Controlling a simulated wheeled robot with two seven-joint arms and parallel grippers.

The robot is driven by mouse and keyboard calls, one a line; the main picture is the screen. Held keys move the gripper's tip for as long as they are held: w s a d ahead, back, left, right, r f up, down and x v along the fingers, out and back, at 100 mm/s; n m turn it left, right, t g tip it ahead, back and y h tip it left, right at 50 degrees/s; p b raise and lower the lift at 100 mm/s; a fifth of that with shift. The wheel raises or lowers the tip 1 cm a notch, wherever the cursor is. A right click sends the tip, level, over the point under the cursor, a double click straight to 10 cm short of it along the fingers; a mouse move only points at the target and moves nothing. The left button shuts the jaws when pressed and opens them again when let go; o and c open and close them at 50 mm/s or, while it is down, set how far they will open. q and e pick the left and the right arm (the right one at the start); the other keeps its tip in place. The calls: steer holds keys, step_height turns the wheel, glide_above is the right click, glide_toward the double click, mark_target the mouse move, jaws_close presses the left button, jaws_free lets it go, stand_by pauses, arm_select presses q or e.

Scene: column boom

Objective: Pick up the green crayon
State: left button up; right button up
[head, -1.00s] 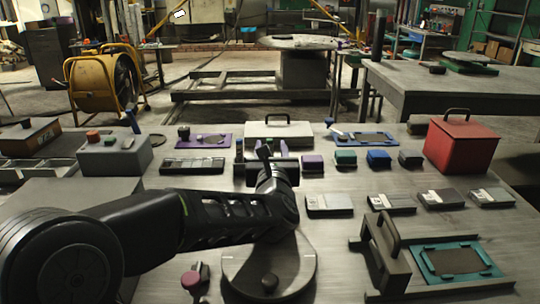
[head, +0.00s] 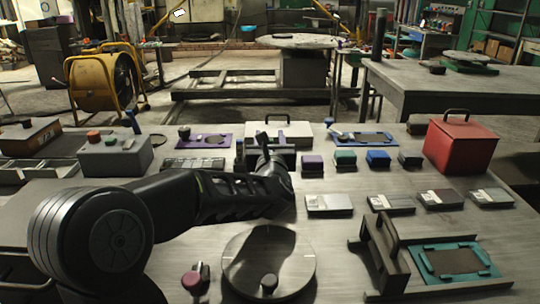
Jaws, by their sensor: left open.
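The green crayon (head: 345,157) is a small dark green block lying on the grey worktable. It sits in a row between a purple block (head: 312,162) and a blue block (head: 378,158). My left gripper (head: 262,148) is to the left of this row, in front of the pale handled case, with its arm coming in from the left. It is open and apart from the green crayon. The arm and wrist partly hide its fingers. My right gripper is not in view.
A black block (head: 410,159) ends the row, beside a red box (head: 461,146). The pale case (head: 278,132) stands behind my gripper. Several grey-labelled blocks (head: 329,204) lie nearer. A round disc (head: 268,245) and a teal frame (head: 455,262) are in front.

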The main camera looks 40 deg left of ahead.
arm_select(q)
steer(key=shift+c, duration=0.3)
jaws_close()
stand_by(0.3)
